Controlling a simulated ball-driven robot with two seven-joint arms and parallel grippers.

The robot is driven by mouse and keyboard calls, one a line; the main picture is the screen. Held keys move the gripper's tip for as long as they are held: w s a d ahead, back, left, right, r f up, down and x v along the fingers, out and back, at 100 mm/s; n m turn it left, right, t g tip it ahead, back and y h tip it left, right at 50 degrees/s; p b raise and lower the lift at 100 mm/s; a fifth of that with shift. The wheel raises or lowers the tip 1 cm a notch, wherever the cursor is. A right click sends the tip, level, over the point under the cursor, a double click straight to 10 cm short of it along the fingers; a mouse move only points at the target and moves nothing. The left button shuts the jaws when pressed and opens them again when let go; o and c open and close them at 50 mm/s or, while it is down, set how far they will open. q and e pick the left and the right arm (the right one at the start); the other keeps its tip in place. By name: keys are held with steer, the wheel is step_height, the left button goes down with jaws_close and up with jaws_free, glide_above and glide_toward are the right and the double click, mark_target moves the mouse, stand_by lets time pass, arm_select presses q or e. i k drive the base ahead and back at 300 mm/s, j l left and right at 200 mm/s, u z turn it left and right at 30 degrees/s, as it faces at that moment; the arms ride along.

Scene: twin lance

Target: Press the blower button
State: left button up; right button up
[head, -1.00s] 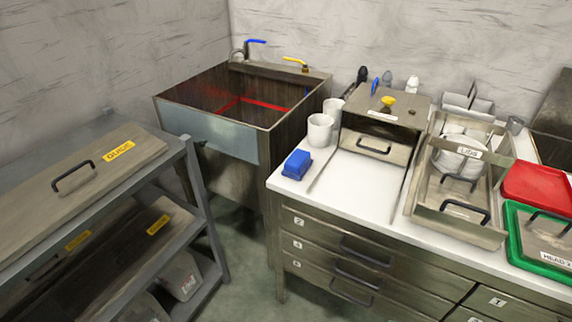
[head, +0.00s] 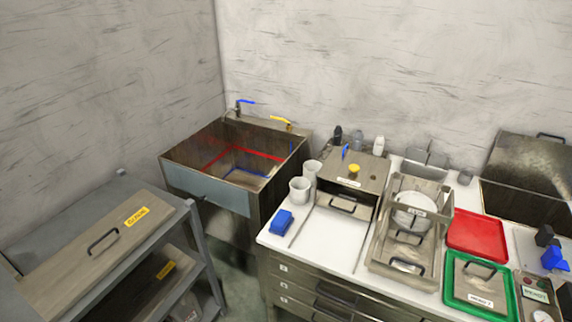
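No button in view carries a label I can clearly read as blower. A yellow round knob or button (head: 354,168) sits on top of a brown metal box (head: 343,180) on the white counter. At the lower right edge, a small panel (head: 526,279) with a green label (head: 535,291) stands on the counter, and a round pale button-like part (head: 541,315) shows below it, cut by the frame edge. The green label's text is too small to be sure of. Neither of my grippers is in view.
A sink (head: 208,190) stands left of the counter (head: 325,228). A grey shelf (head: 200,244) stands at the lower left. White cups (head: 299,190), a blue block (head: 281,222), a rack (head: 376,250), a red tray (head: 477,233) and a green tray (head: 449,290) crowd the counter.

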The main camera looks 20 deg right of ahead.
mark_target(355, 168)
steer(key=z, duration=1.3)
